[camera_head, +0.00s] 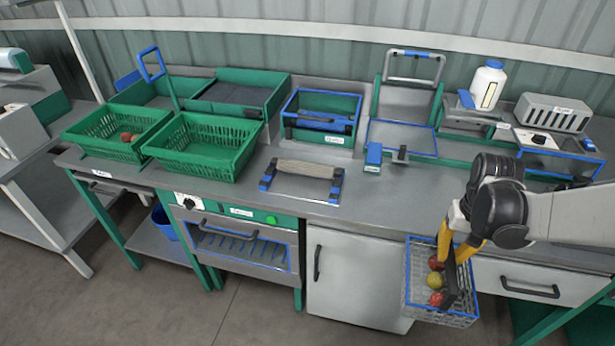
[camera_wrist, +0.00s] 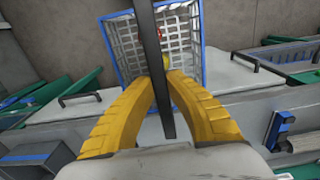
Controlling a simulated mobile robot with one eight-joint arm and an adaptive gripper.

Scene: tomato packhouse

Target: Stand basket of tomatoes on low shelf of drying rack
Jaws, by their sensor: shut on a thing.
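A grey mesh basket (camera_head: 418,272) with a blue rim hangs from its dark handle (camera_head: 453,285) in front of the counter at the right. In it lie red tomatoes (camera_head: 436,299) and a yellow one (camera_head: 434,281). My gripper (camera_head: 456,252) has its yellow fingers shut on the handle. The wrist view shows the fingers (camera_wrist: 161,84) closed around the dark handle bar (camera_wrist: 155,45), with the basket (camera_wrist: 112,52) beyond it. The basket looks clear of the floor. I cannot surely identify the drying rack; a green frame (camera_head: 556,322) is partly cut off at lower right.
The counter has a cupboard door (camera_head: 350,275) and a drawer (camera_head: 560,279) close to the basket. Green crates (camera_head: 205,165) stand on the counter's left. A low shelf (camera_head: 158,246) with a blue bin (camera_head: 165,222) lies beneath there. The floor (camera_head: 245,315) in front is clear.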

